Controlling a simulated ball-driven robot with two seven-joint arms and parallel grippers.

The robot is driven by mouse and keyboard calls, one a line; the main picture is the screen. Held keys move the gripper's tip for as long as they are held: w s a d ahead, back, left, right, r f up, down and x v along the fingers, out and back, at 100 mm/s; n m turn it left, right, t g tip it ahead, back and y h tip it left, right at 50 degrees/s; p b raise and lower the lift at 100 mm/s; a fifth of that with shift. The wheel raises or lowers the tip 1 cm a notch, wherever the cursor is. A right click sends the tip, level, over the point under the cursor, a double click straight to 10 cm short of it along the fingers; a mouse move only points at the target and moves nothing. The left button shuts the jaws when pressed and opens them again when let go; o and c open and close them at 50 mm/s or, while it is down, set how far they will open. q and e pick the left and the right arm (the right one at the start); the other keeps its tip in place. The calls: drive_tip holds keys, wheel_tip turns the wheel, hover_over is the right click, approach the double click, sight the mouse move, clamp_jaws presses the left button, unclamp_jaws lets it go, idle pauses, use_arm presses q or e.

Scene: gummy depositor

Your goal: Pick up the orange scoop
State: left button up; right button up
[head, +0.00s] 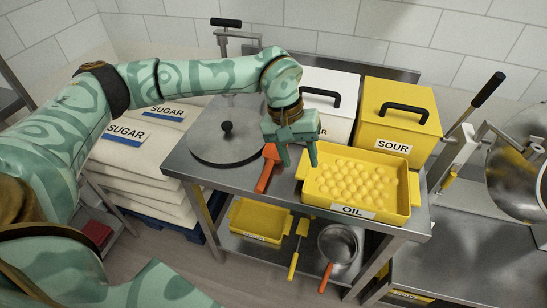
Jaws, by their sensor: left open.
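The orange scoop (266,172) lies on the steel table, between the round metal lid and the yellow tray marked OIL. Its top end is close to my left gripper, and part of it may be hidden there. My left gripper (298,162) comes down from above, open, with its two green fingers apart and pointing down. The fingers are just right of the scoop's top end; I cannot tell whether they touch it. Nothing shows between them. My right gripper is not in view.
The OIL tray (352,212) holds many yellow balls, close right of the gripper. The round lid (215,145) is left. A yellow SOUR box (396,120) and a white box (325,82) stand behind. A yellow tray (262,222) and a pan (337,246) sit on the lower shelf.

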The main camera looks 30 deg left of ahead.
use_arm(q)
drive_tip(key=w+a+r+y, duration=0.15)
drive_tip(key=a+y, duration=0.25)
drive_tip(key=a, duration=0.6)
drive_tip(key=b, duration=0.2)
hover_over(264, 174)
drive_tip(key=f, duration=0.9)
drive_tip(key=shift+d+f, duration=0.25)
drive_tip(key=f, duration=0.2)
drive_tip(key=f+b, duration=0.1)
drive_tip(key=f, duration=0.2)
drive_tip(key=shift+a+f+b, duration=0.25)
drive_tip(key=shift+f+b, duration=0.05)
drive_tip(key=shift+f, duration=0.05)
drive_tip(key=shift+r, duration=0.1)
clamp_jaws()
